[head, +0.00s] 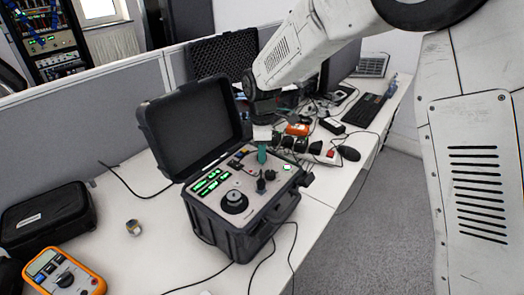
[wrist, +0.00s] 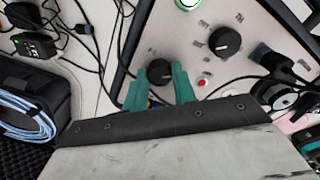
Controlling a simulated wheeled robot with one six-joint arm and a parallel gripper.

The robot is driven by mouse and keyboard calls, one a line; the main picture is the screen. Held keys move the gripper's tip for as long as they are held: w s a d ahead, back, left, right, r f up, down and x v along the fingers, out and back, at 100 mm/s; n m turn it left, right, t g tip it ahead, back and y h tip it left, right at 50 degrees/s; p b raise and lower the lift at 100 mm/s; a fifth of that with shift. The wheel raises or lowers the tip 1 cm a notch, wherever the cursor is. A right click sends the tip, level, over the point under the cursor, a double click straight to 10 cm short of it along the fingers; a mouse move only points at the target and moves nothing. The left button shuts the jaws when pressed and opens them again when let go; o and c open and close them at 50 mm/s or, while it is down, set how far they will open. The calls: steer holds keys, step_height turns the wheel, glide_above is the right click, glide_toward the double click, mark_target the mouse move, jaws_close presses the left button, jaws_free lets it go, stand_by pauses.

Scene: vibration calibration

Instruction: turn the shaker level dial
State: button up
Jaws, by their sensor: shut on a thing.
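The calibrator is an open black case (head: 225,238) with a light grey panel, seen in the head view. In the wrist view, a small round black dial (wrist: 159,71) sits between the teal fingertips of my gripper (wrist: 160,84), which is shut on it. The fingers lie on either side of the dial, and the panel is close beneath them. In the head view my gripper (head: 262,153) reaches down to the panel's far side. A second black knob (wrist: 224,41) is to the right in the wrist view, with a red button (wrist: 203,81) near it. Dial labels are too small to read.
The case's raised lid (head: 192,125) stands left of my arm. A large black disc (head: 234,201) and green displays (head: 210,183) are on the panel. Cables, an orange meter (head: 62,273) and a black pouch (head: 45,215) lie on the white table (head: 150,255).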

steer(key=shift+n, duration=0.6)
steer(key=o, duration=1)
step_height(320, 180, up, 8)
steer(key=shift+f, duration=0.1)
